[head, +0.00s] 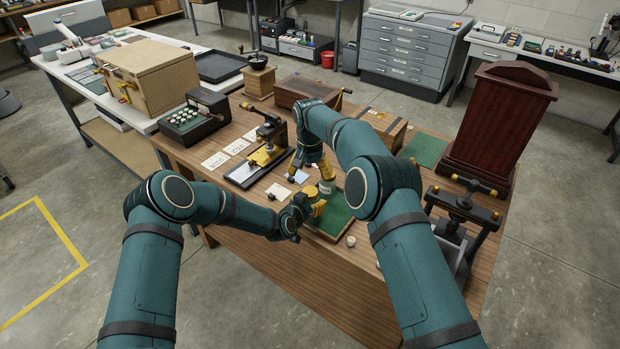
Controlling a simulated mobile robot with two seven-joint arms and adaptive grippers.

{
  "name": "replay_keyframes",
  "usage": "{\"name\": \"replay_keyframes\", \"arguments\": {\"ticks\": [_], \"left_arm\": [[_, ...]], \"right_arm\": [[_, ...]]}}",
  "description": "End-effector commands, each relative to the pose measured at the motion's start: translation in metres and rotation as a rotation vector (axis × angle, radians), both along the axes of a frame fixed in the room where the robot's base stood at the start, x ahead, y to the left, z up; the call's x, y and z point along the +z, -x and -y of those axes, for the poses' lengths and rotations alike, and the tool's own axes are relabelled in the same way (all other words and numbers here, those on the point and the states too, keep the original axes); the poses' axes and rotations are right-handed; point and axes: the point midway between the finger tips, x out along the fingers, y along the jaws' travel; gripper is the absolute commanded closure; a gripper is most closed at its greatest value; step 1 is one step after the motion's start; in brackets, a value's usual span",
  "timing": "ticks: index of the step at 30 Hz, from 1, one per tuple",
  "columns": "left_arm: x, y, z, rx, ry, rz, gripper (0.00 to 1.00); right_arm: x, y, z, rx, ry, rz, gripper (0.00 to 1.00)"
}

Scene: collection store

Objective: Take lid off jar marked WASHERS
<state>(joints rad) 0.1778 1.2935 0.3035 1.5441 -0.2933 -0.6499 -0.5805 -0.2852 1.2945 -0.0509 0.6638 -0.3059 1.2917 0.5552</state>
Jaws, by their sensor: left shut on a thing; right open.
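A small jar (327,188) with a pale label stands at the green mat (334,223) on the wooden table. The label is too small to read, and arms and fingers hide part of the jar. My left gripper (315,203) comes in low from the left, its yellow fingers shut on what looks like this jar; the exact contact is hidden. My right gripper (311,165) is above the jar, pointing down, open, with yellow fingers spread. Whether its fingers touch the lid cannot be told.
A small round pale piece (351,241) lies right of the mat. A black-and-brass press (266,150) and cards (216,161) are left. A wooden box (388,128) is behind; a dark red cabinet (500,125) and a black press-like device (464,210) stand right.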

Motion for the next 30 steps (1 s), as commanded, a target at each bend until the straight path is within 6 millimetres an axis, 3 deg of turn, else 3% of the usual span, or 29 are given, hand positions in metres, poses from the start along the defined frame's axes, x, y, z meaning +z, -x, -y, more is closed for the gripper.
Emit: {"name": "replay_keyframes", "arguments": {"ticks": [5,21,30], "left_arm": [[0.000,0.000,0.000,0.000,0.000,0.000,1.00],[0.000,0.000,0.000,0.000,0.000,0.000,1.00],[0.000,0.000,0.000,0.000,0.000,0.000,1.00]], "right_arm": [[0.000,0.000,0.000,-0.050,-0.002,0.002,0.23],[-0.068,-0.001,0.000,-0.050,-0.002,0.003,0.23],[-0.074,-0.001,0.000,-0.050,-0.003,0.003,0.23]]}}
